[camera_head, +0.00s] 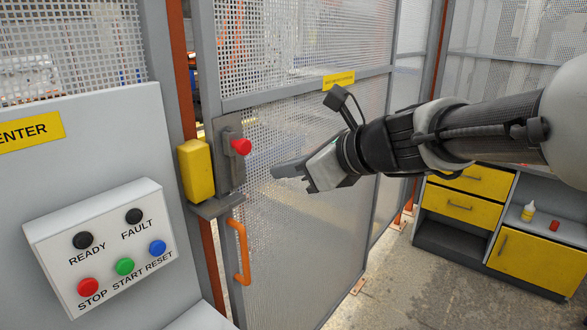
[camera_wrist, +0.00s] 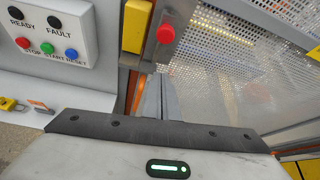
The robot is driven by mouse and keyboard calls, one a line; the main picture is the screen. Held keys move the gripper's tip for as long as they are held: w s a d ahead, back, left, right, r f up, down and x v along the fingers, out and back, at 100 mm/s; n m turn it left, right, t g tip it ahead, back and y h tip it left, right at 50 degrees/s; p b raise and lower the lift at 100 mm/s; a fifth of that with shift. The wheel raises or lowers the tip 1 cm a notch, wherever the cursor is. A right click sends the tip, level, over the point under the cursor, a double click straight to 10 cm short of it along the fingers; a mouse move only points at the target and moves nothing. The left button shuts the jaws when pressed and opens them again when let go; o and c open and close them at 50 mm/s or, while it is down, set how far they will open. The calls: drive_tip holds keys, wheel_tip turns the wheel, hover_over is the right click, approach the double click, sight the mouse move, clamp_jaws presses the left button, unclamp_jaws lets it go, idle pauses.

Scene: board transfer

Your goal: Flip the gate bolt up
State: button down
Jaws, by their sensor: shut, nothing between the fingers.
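The gate bolt has a red knob (camera_head: 241,147) on a grey upright plate (camera_head: 226,160) at the edge of the mesh gate (camera_head: 300,225). The knob also shows in the wrist view (camera_wrist: 166,34), at the top middle. It sticks out toward the right in the head view. My gripper (camera_head: 277,172) is shut and empty, to the right of the knob and a little lower in the head view, with a visible gap between them.
A yellow box (camera_head: 196,170) sits beside the bolt plate. An orange handle (camera_head: 240,252) is below it. A control panel (camera_head: 105,248) with several buttons is at left. Yellow-fronted drawers (camera_head: 470,190) stand at right, with a small bottle (camera_head: 528,211) on the unit.

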drive_tip(key=shift+v, duration=1.1)
drive_tip(key=s+d+f+n+g+h+p, duration=0.1)
drive_tip(key=s+d+f+n+h+p, duration=0.1)
drive_tip(key=s+d+n, duration=0.6)
drive_tip(key=s+d+f+n+g+h+p, duration=0.1)
drive_tip(key=s+d+n+h+p, duration=0.4)
drive_tip(key=s+n, duration=0.5)
drive_tip(key=d+f+n+h, duration=0.1)
drive_tip(key=d+n+h, duration=0.1)
drive_tip(key=n, duration=0.4)
drive_tip(key=shift+s+d+g+h, duration=0.3)
drive_tip(key=shift+d, duration=0.1)
drive_tip(key=shift+f, duration=0.15)
